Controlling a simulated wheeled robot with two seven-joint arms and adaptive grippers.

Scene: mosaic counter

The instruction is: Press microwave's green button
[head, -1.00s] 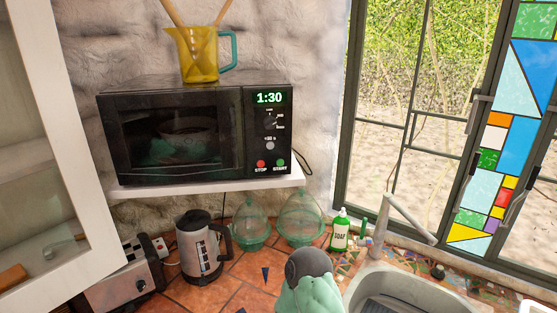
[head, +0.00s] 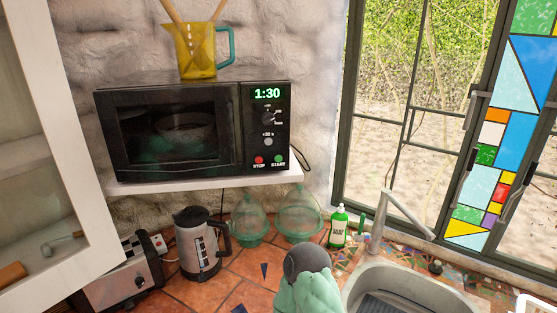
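The black microwave (head: 170,133) stands on a white wall shelf with its door shut. Its display reads 1:30. The green button (head: 279,159), labelled START, is at the lower right of its control panel. A red STOP button (head: 259,160) sits just left of it. A bowl-like shape shows dimly behind the door glass. Part of my own arm, pale green with a dark grey round joint, shows at the bottom centre, below the microwave. Neither of my grippers is in view.
A yellow jug (head: 196,50) stands on the microwave. Below the shelf (head: 215,184) are a kettle (head: 199,246), a toaster (head: 125,285), two glass domes (head: 299,215) and a soap bottle (head: 338,228). A sink (head: 400,283) is at the lower right. An open white cabinet door (head: 75,130) is at left.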

